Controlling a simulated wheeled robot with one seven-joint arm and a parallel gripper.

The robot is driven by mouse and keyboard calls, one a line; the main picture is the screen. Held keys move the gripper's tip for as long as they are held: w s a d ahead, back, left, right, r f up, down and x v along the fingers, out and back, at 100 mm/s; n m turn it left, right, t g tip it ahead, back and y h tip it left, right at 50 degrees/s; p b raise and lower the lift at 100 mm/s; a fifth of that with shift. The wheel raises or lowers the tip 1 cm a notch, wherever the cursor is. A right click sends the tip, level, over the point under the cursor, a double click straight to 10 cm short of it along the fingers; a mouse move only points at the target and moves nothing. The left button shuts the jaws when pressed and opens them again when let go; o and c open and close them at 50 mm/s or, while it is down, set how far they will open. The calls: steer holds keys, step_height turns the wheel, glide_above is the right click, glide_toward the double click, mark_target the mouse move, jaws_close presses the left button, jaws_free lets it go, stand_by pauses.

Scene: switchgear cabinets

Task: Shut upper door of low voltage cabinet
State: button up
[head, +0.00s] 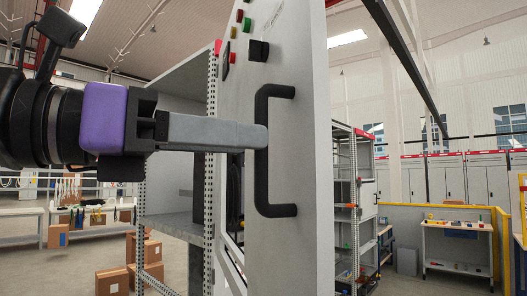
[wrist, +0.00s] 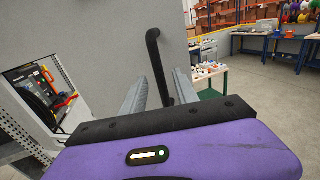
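The upper door (head: 295,200) of the low voltage cabinet is a light grey panel standing open, seen at a steep angle in the head view. It carries a black vertical bar handle (head: 276,211). My gripper (head: 262,138) reaches in from the left, and its grey fingers overlap the middle of the handle. In the wrist view, my gripper (wrist: 160,86) has its two fingers spread apart. The handle (wrist: 155,52) runs down between them, with space visible on both sides. Whether a finger touches the handle is hard to tell. The door (wrist: 100,45) fills the upper left there.
The open cabinet frame (head: 211,150) with perforated posts and a shelf stands behind the door. Buttons and a black switch (head: 258,50) are on the door above the handle. Cardboard boxes (head: 112,281) lie on the floor at left. Open floor shows at right.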

mark_target(262, 196)
steer(key=shift+b+x, duration=0.5)
steer(key=shift+x, duration=1.4)
jaws_close()
